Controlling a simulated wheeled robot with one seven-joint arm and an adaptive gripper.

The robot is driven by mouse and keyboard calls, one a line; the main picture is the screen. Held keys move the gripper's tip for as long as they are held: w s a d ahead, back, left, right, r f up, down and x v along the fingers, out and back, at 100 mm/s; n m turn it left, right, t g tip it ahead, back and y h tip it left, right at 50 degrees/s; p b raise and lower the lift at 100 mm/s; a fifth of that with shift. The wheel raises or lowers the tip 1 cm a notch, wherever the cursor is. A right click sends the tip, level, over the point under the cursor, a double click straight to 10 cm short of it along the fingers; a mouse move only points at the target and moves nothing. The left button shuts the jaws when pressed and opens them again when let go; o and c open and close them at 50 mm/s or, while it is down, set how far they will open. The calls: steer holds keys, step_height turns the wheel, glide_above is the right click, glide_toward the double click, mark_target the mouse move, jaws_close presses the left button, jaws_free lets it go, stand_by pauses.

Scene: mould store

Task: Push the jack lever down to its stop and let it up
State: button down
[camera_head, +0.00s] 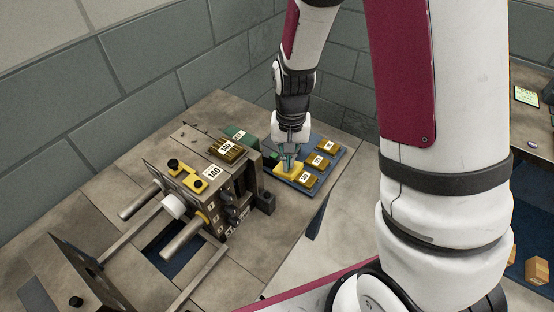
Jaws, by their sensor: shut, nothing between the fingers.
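My gripper (288,158) points down at the right end of the bench, its fingers shut and empty. Its tips are at or just above a yellow piece (290,171) at the near-left part of a blue tray (318,178); I cannot tell whether they touch. No jack lever can be made out for certain; the yellow piece under the fingers may belong to it, but the gripper partly hides it. A mould block (228,198) with a label reading 140 and a yellow bar stands left of my gripper.
Several labelled brass blocks (318,160) sit on the blue tray. A green piece (240,136) stands behind the mould. Guide rods (140,200) and a dark upright plate (85,270) lie left. My arm fills the right side. A grey block wall (130,75) closes the back.

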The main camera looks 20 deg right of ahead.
steer(key=shift+f+b, duration=1.35)
steer(key=shift+f, duration=1.25)
steer(key=shift+s+d+r, duration=0.1)
steer(key=shift+r, duration=0.1)
steer(key=shift+r+p, duration=2)
steer(key=shift+r, duration=0.65)
step_height(320, 180, up, 8)
steer(key=p, duration=0.4)
steer(key=shift+f, duration=0.2)
